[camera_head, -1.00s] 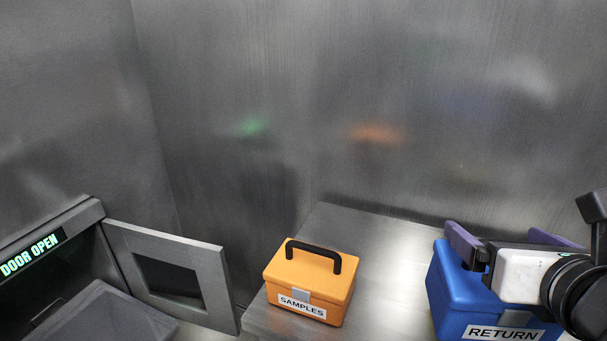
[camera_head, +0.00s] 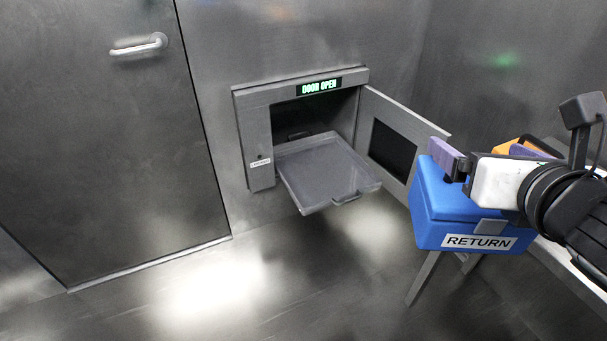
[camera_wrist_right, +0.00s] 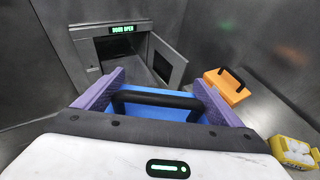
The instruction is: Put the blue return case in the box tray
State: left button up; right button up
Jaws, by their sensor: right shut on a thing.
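The blue return case (camera_head: 450,208) with its white RETURN label hangs from my right gripper (camera_head: 487,158) at the right of the head view. The gripper is shut on the case's handle. In the right wrist view the black handle (camera_wrist_right: 158,100) lies between the two purple fingers, above the blue lid. The box tray (camera_head: 326,172) is a grey, shallow tray extending out of the open wall hatch, left of the case. The case is apart from the tray. My left gripper is not in view.
The hatch door (camera_head: 396,140) stands open to the right of the tray, close behind the case. The orange samples case (camera_wrist_right: 228,86) and a yellow rack (camera_wrist_right: 294,152) are on the bench at right. A closed door (camera_head: 100,140) is at left. Floor before the tray is clear.

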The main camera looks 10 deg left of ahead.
aim_at(331, 184)
jog(key=u, duration=0.85)
jog(key=i, duration=1.95)
jog(key=z, duration=0.55)
